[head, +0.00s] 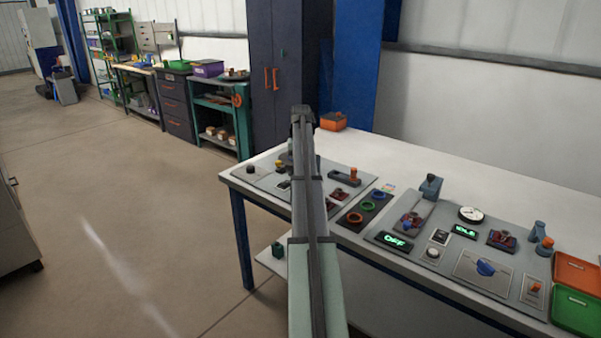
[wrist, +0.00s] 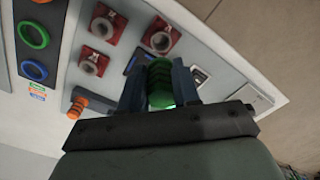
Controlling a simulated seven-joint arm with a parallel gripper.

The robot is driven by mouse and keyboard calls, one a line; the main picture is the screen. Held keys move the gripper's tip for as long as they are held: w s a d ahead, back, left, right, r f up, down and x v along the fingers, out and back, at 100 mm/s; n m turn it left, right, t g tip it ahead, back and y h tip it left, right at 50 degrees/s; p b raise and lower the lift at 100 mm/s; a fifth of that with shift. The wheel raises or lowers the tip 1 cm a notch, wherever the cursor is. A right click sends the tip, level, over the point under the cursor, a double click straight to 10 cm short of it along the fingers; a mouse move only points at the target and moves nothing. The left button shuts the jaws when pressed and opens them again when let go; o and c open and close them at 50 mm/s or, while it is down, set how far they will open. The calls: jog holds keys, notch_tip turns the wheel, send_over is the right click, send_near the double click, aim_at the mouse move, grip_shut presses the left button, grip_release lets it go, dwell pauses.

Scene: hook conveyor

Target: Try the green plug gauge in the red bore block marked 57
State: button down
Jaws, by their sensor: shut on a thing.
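My gripper (wrist: 158,66) is shut on the green plug gauge (wrist: 160,85), a ribbed green piece between its two dark fingers in the wrist view. Three red bore blocks with round grey bores show beyond and left of it: one at the top (wrist: 107,22), one nearest the fingers (wrist: 160,36) and one lower left (wrist: 92,63). I cannot read any number on them, so I cannot tell which is 57. The gauge is apart from the two left blocks; its lower end is hidden. In the head view, my arm hides the gripper and gauge; a red block (head: 347,193) shows beside it.
An orange-ended piece (wrist: 80,103) lies left of my gripper. A green ring (wrist: 33,34) and a blue ring (wrist: 34,71) lie farther left. On the white bench (head: 440,165), a panel with dials and displays (head: 470,255) and bins (head: 577,310) stand to the right.

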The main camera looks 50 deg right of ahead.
jog(key=shift+a+f, duration=0.15)
jog(key=shift+f, duration=3)
jog(key=shift+f, duration=1.05)
dwell(1.3)
jog(key=shift+r, duration=0.3)
dwell(0.6)
jog(key=shift+r, duration=2.7)
